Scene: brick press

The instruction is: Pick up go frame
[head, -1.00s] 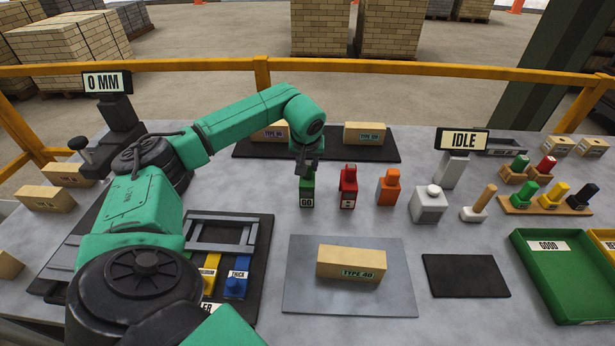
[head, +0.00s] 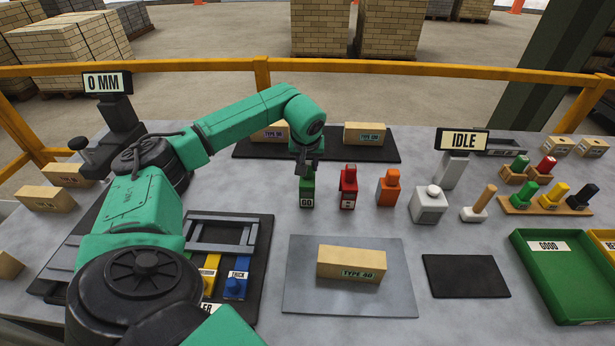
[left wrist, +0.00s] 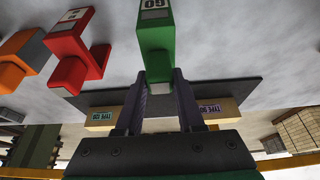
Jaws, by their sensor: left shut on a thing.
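The green go frame (head: 307,190) stands upright on the grey table, left of the red frame, with a white GO label on its front. My left gripper (head: 307,168) is above it, pointing down, with its fingers shut on the top of the go frame. In the left wrist view the green go frame (left wrist: 155,40) sits between the two fingertips (left wrist: 160,76). I cannot tell whether its base is clear of the table. My right gripper is not in view.
A red frame (head: 348,187) and an orange block (head: 388,187) stand to the right. A TYPE 40 brick (head: 351,263) lies on a grey plate (head: 300,300) in front. A black mat (head: 245,150) with two bricks is behind. A green GOOD tray (head: 540,290) is at right.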

